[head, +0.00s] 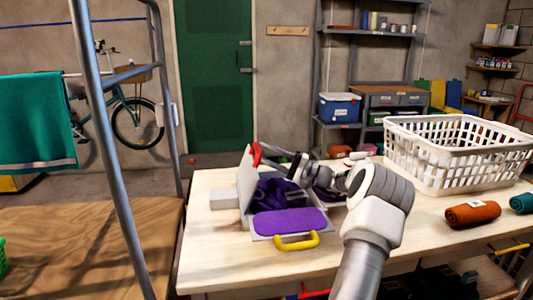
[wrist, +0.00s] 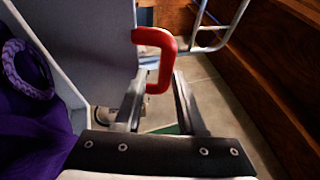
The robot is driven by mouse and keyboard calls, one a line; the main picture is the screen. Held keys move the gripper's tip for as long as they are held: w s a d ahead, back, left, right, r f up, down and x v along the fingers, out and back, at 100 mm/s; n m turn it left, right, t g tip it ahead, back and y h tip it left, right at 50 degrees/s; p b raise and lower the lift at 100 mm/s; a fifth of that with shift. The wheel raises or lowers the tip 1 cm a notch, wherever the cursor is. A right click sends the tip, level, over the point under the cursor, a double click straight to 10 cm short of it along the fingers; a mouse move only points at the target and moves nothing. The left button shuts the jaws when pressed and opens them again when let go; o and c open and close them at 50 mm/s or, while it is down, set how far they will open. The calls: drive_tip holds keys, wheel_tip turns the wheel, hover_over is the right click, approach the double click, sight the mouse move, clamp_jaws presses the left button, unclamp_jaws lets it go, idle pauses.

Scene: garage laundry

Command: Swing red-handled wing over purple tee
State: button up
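The red-handled wing (head: 245,180) stands raised, nearly upright, at the left side of the folding board on the table; its grey panel also shows in the wrist view (wrist: 85,45). Its red handle (head: 256,154) is at the upper edge. The purple tee (head: 272,195) lies rumpled on the board, right of the wing; part is hidden by the wing and my arm. In the wrist view purple cloth (wrist: 30,120) shows at the left. My gripper (wrist: 158,105) is open at the handle (wrist: 165,45), whose lower end appears between the fingers; contact cannot be told.
A yellow-handled front flap (head: 265,235) with a flat purple surface lies toward the table's front. A white basket (head: 440,165), a rolled orange cloth (head: 472,213) and a teal roll (head: 521,203) are at the right. Bare tabletop (head: 215,245) shows at the left front.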

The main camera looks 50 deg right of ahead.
drive_tip(key=shift+a+f, duration=0.1)
drive_tip(key=shift+f, duration=0.15)
drive_tip(key=s+d+p, duration=0.1)
drive_tip(key=s+d, duration=0.3)
drive_tip(key=s, duration=0.3)
drive_tip(key=s+d+f+p, duration=0.1)
drive_tip(key=s+d, duration=0.3)
drive_tip(key=s, duration=0.3)
drive_tip(key=shift+s+d+p, duration=0.15)
drive_tip(key=shift+s+p, duration=0.2)
drive_tip(key=shift+p, duration=0.05)
drive_tip(key=shift+w, duration=0.1)
